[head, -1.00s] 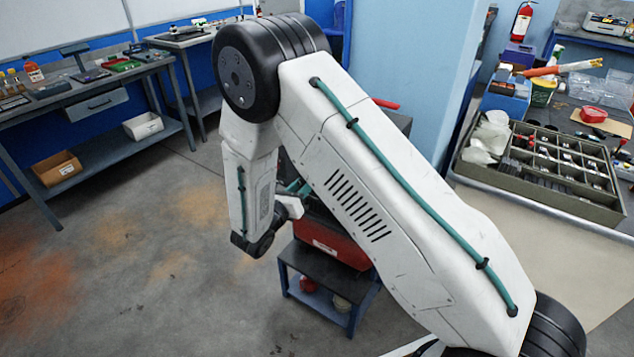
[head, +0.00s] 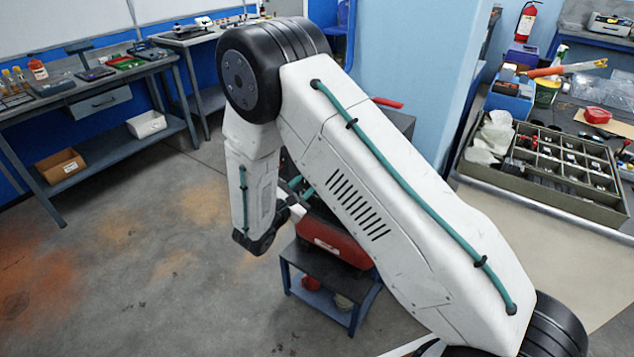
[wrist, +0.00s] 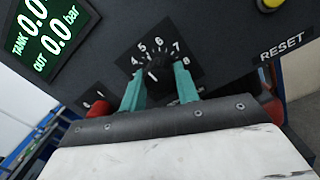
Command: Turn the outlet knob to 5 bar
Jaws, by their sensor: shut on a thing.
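In the wrist view the black outlet knob (wrist: 155,68) sits on a dark panel, with white numerals from 4 to 8 visible around its upper side. A short white mark shows on its near side; I cannot tell for sure which numeral the knob points at. My gripper (wrist: 157,84) has its two teal fingers on either side of the knob, shut on it. The display (wrist: 48,35) at upper left reads TANK 0.0 and OUT 0.0 bar. In the head view my arm hides the knob and most of the panel.
A yellow button (wrist: 270,4) and the RESET label (wrist: 282,46) are on the panel's right. Red parts show beside my gripper at left (wrist: 100,108) and right (wrist: 271,112). The red machine (head: 335,243) stands on a small dark stand (head: 325,283). Floor at left is clear.

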